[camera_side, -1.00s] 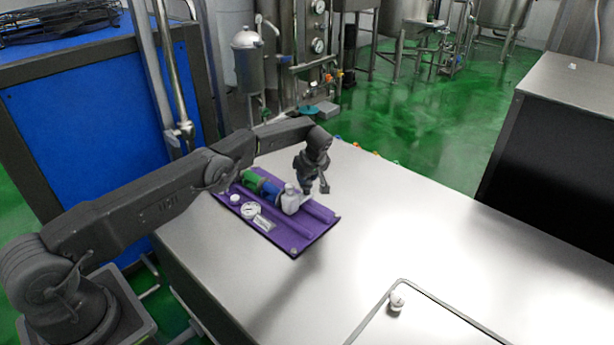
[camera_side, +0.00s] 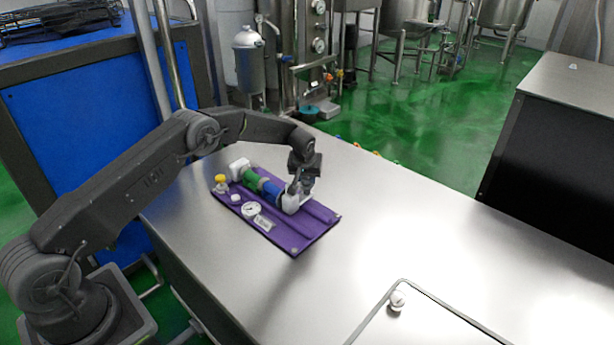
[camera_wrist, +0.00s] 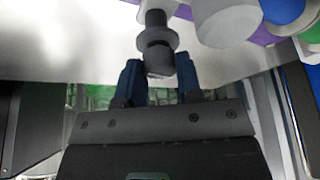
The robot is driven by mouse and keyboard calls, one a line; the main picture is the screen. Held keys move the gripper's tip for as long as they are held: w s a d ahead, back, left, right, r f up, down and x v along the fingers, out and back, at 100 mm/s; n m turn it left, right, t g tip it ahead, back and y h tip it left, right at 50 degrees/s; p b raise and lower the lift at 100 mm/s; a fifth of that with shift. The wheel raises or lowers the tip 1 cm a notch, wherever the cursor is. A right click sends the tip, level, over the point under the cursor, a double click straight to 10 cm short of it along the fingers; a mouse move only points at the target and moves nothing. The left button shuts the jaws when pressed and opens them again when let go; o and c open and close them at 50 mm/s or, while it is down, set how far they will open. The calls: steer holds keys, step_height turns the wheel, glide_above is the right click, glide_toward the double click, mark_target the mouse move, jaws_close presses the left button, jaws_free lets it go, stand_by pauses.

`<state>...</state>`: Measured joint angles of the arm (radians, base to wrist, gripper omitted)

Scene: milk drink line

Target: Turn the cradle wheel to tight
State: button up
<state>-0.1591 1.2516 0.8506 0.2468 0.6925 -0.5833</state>
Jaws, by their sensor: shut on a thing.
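The purple cradle (camera_side: 300,240) lies on the steel table and holds a green and blue cylinder (camera_side: 262,187) with a rounded white end (camera_side: 291,203). My gripper (camera_side: 303,192) is low at that white end, pointing down. In the wrist view, a dark, stepped, round knob (camera_wrist: 156,42) sits between the two blue fingers of my gripper (camera_wrist: 160,75), which are shut on it. A pale round end (camera_wrist: 227,20) is close to its right. I cannot tell the wheel's tight mark; the fingers hide part of the knob in the side view.
A gauge (camera_side: 251,209), a label plate (camera_side: 264,223) and a yellow knob (camera_side: 221,181) sit on the cradle's left part. A white block (camera_side: 239,165) is at its far end. A small white knob (camera_side: 397,300) stands on the table front. The table's right side is clear.

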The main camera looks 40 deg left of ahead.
steer(key=m+h, duration=0.1)
steer(key=m, duration=0.3)
steer(key=shift+a+t+h, duration=0.15)
steer(key=shift+t+h, duration=0.25)
steer(key=m+h, duration=0.1)
steer(key=m, duration=0.3)
steer(key=shift+h, duration=0.3)
steer(key=m+h, duration=0.1)
steer(key=m, duration=0.2)
steer(key=shift+a+m, duration=0.1)
steer(key=shift+m, duration=0.3)
steer(key=shift+m+g+h, duration=0.6)
steer(key=shift+m+h, duration=0.1)
steer(key=shift+m, duration=1.1)
steer(key=o, duration=0.9)
steer(key=shift+o, duration=0.2)
steer(key=v, duration=1.3)
steer(key=shift+r, duration=0.4)
